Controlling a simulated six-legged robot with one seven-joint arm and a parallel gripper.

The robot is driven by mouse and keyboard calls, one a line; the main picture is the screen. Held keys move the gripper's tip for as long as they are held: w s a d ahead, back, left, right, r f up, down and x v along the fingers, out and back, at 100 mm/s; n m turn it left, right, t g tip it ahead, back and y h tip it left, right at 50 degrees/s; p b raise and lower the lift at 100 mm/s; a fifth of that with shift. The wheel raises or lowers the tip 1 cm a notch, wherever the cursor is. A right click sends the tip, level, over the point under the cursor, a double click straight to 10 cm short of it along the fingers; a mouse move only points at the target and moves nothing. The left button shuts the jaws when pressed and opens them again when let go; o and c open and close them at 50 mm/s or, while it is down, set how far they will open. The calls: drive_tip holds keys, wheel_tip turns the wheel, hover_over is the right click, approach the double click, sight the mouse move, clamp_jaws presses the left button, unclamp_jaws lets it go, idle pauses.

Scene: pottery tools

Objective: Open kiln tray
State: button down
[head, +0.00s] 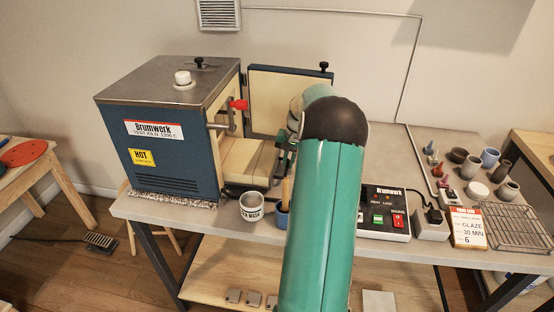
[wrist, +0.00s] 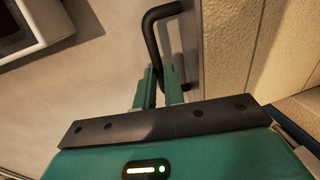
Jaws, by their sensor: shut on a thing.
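The kiln (head: 158,150) is a blue box with a steel top at the back left of the table. Its door (head: 285,95) stands open, showing a cream lining. The cream kiln tray (head: 255,166) shows low at the kiln's open front; its far edge is hidden behind my arm. In the wrist view, a cream slab surface (wrist: 230,45) lies right of a black bar handle (wrist: 152,32). My gripper (wrist: 160,88) is shut on this handle, with green fingers at its lower end. In the head view my gripper (head: 284,158) is partly hidden by my arm.
A white mug (head: 251,207) stands before the kiln, beside a blue cup (head: 283,217) with a tool in it. A control box (head: 384,212) is right of my arm. Small pots (head: 471,167) and a wire rack (head: 516,228) fill the right end.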

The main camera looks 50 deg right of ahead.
drive_tip(key=shift+s+d+r, duration=0.1)
drive_tip(key=c, duration=1.5)
unclamp_jaws()
drive_tip(key=r, duration=0.4)
drive_tip(key=s+r, duration=0.1)
drive_tip(key=r, duration=0.4)
drive_tip(key=s+d+r, duration=0.1)
drive_tip(key=r, duration=0.3)
drive_tip(key=shift+s+r, duration=0.1)
drive_tip(key=shift+r, duration=0.15)
drive_tip(key=shift+s, duration=0.1)
